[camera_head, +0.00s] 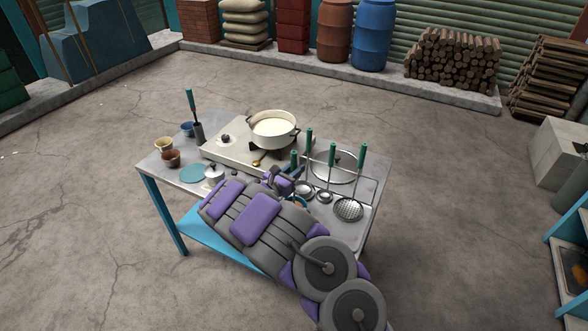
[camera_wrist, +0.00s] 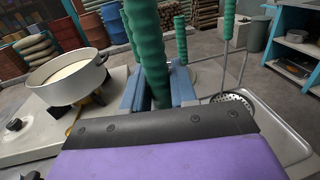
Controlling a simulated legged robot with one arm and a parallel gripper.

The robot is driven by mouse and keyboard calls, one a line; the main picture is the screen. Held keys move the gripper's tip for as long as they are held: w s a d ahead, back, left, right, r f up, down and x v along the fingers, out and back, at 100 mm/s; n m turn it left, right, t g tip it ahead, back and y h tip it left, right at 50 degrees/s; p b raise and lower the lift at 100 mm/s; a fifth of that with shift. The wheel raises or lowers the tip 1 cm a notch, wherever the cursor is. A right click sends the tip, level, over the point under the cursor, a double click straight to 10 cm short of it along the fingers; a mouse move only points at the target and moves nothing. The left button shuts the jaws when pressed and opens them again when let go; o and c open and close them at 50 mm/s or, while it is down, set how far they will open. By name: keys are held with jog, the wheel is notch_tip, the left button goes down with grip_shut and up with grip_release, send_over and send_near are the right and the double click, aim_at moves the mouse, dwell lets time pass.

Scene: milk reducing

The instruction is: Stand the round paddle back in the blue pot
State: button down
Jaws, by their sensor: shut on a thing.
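My gripper (camera_head: 287,178) is at the front middle of the table, partly hidden behind my arm in the head view. In the wrist view its blue jaws (camera_wrist: 157,88) are shut around a thick green handle (camera_wrist: 148,45), which runs up out of the frame. A green handle (camera_head: 294,158) also shows just above my gripper in the head view. The lower end of the held tool is hidden, so I cannot tell whether it is the round paddle. A small blue pot or bowl (camera_head: 187,129) stands at the table's back left. A blue curved edge (camera_head: 303,203) shows beside my gripper.
A cream pot (camera_head: 274,129) of white liquid sits on the stove (camera_head: 228,151). Green-handled tools hang right of my gripper, including a skimmer (camera_head: 348,209).

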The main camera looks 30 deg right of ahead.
jog(key=c, duration=0.8)
grip_release()
jog(key=p+v, duration=0.2)
jog(key=v, duration=1.5)
jog(key=shift+a+f, duration=0.15)
jog(key=shift+a, duration=0.1)
jog(key=p+v, duration=0.4)
jog(key=v, duration=0.5)
